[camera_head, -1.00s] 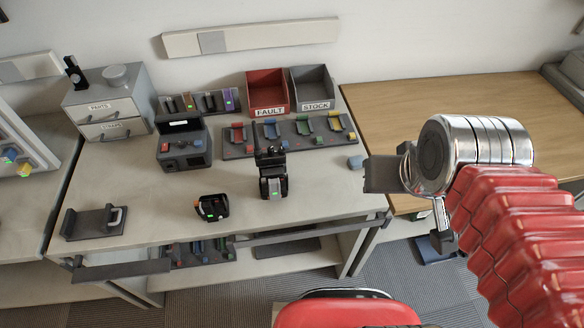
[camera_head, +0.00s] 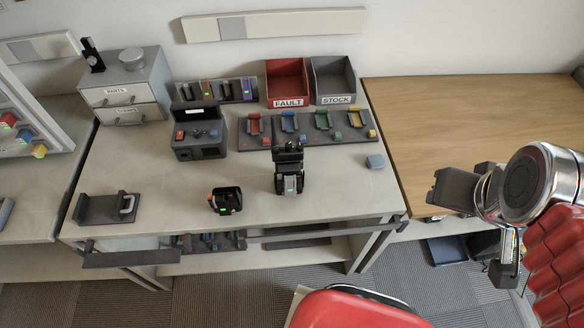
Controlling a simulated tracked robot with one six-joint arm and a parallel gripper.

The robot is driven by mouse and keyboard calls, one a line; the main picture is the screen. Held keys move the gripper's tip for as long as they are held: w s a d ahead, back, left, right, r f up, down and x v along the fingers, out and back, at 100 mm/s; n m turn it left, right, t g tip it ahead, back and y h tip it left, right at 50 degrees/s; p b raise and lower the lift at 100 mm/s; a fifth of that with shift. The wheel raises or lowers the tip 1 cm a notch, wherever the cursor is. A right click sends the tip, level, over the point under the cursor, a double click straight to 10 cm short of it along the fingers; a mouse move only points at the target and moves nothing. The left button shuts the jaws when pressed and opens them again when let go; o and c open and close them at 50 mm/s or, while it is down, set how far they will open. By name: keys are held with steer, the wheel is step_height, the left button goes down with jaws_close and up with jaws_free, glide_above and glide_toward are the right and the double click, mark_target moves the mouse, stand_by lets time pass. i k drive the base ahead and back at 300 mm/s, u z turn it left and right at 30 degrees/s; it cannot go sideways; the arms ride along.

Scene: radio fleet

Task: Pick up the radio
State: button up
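A black upright device (camera_head: 289,168) that looks like the radio stands on the light grey workbench (camera_head: 335,185), with a silvery front and a small green light. A smaller black unit (camera_head: 225,200), also with a green light, sits to its left; I cannot tell whether it is a radio or a holder. My gripper (camera_head: 452,190) is at the right, near the front edge of the wooden table in the picture, well apart from both. Its dark fingers show as one block, so I cannot tell whether they are open. I see nothing held.
A red FAULT bin (camera_head: 288,82) and a grey STOCK bin (camera_head: 336,80) stand at the back. In front of them is a rack with coloured slots (camera_head: 300,141). A grey console (camera_head: 198,143), a drawer cabinet (camera_head: 125,88) and a dark bracket (camera_head: 105,208) stand left. A small blue-grey block (camera_head: 375,161) lies right.

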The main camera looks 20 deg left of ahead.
mark_target(286, 162)
steer(key=z, duration=0.05)
steer(key=k, duration=1.4)
steer(key=u, duration=1.85)
steer(key=i, duration=1)
steer(key=u, duration=0.05)
